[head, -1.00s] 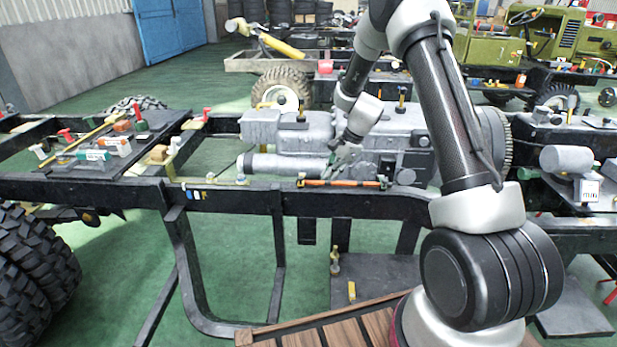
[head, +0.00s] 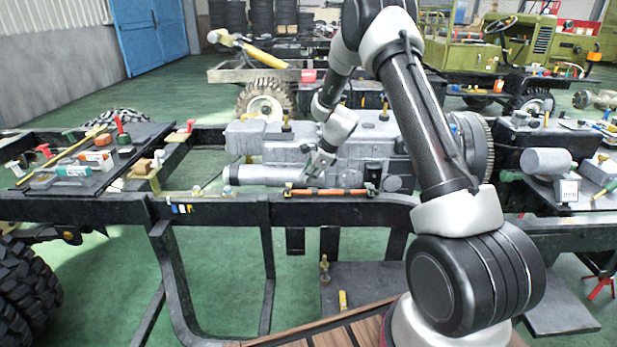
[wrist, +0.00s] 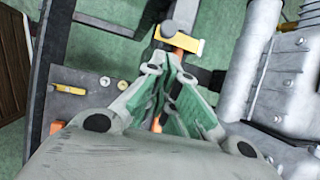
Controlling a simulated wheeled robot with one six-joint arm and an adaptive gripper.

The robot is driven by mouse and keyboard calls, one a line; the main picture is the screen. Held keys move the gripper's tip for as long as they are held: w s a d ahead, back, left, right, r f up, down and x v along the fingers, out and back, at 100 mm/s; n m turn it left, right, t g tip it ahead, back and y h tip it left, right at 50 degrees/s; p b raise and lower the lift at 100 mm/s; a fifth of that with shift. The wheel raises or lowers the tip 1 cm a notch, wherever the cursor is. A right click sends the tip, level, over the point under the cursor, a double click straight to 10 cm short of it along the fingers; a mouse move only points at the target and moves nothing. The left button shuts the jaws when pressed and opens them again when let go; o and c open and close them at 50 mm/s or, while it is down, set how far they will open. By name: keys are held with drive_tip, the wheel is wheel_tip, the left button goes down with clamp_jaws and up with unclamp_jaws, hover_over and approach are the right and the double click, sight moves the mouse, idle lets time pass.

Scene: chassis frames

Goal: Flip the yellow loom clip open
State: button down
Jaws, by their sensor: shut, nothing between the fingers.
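In the head view a small yellowish clip (head: 288,188) shows at the left end of the orange loom (head: 328,192), on the dark frame rail. My gripper (head: 311,178) is shut and empty, pointing down close to the loom's left part. In the wrist view my gripper's fingertips (wrist: 172,60) are just below the clip in the picture. I cannot tell whether they touch it. My fingers hide part of the loom.
The grey engine block (wrist: 285,90) lies close on the right in the wrist view. The black chassis rail (head: 230,208) runs under the loom. A dark plate (head: 380,285) with a small yellow piece (head: 343,300) lies below. Loose parts cover a tray (head: 130,175) at left.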

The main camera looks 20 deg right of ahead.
drive_tip(key=x, duration=0.6)
drive_tip(key=shift+w+f, duration=0.1)
drive_tip(key=shift+f, duration=0.2)
drive_tip(key=shift+r, duration=0.2)
